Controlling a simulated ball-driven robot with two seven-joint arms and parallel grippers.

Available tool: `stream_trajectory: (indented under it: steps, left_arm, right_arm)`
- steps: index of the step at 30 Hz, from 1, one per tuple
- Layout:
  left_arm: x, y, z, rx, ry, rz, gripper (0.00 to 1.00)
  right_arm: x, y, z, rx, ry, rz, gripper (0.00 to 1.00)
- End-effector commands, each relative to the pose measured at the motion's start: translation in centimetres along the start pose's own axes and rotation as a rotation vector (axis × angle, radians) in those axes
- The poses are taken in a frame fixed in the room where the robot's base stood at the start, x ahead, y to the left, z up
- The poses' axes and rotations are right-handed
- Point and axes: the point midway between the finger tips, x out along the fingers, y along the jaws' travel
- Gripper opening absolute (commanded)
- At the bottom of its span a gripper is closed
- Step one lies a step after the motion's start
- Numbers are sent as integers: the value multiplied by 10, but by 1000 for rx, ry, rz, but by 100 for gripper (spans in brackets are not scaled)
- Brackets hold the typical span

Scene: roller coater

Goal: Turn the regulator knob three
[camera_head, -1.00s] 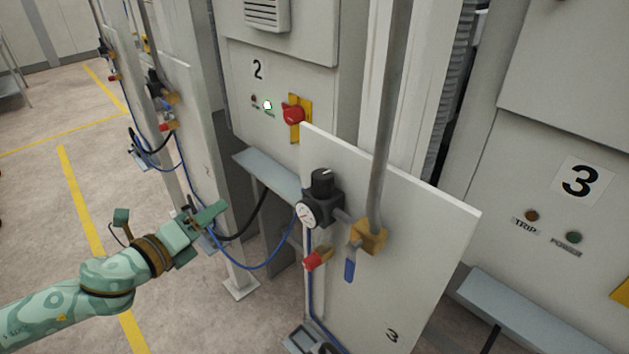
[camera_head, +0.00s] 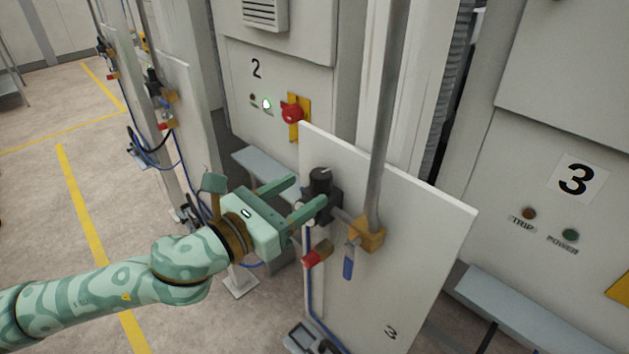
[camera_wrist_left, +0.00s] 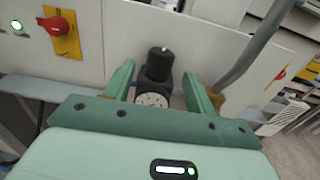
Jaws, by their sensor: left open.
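The black regulator knob (camera_head: 321,180) stands upright on top of the regulator on the white panel marked 3 (camera_head: 430,235). In the left wrist view the knob (camera_wrist_left: 160,60) shows above the round white gauge (camera_wrist_left: 152,100). My left gripper (camera_head: 309,193) is open, with its two fingers pointing toward the regulator. In the wrist view the fingers (camera_wrist_left: 160,75) lie to either side of the regulator and nothing is held. In the head view the gripper hides most of the gauge. I cannot tell whether a finger touches the regulator. My right gripper is not in view.
A grey pipe (camera_head: 388,120) runs down to a brass valve (camera_head: 367,236) with a blue handle (camera_head: 348,262), right of the regulator. A red fitting (camera_head: 318,254) sits below. A red switch (camera_head: 293,114) is on cabinet 2 behind. Floor at left is clear.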

Motion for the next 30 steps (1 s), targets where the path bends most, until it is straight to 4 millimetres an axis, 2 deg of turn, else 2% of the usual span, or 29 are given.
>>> stream_trajectory:
  steps: [3, 6, 10, 18, 23, 27, 30]
  left_arm:
    - [22, 0, 0, -1, -1, -1, 55]
    - [34, 0, 0, -1, 0, 1, 55]
    - [41, 0, 0, -2, 0, 0, 55]
    - [42, 0, 0, -2, 1, 0, 55]
    - [42, 0, 0, -2, 1, 0, 11]
    - [42, 0, 0, -2, 1, 4, 11]
    - [42, -3, 3, -4, 2, 45, 11]
  right_arm:
    - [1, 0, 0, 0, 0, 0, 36]
    - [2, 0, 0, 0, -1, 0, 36]
    - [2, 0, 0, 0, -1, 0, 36]
    - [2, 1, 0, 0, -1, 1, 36]
    - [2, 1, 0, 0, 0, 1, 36]
    - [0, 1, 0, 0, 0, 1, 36]
    - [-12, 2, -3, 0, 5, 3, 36]
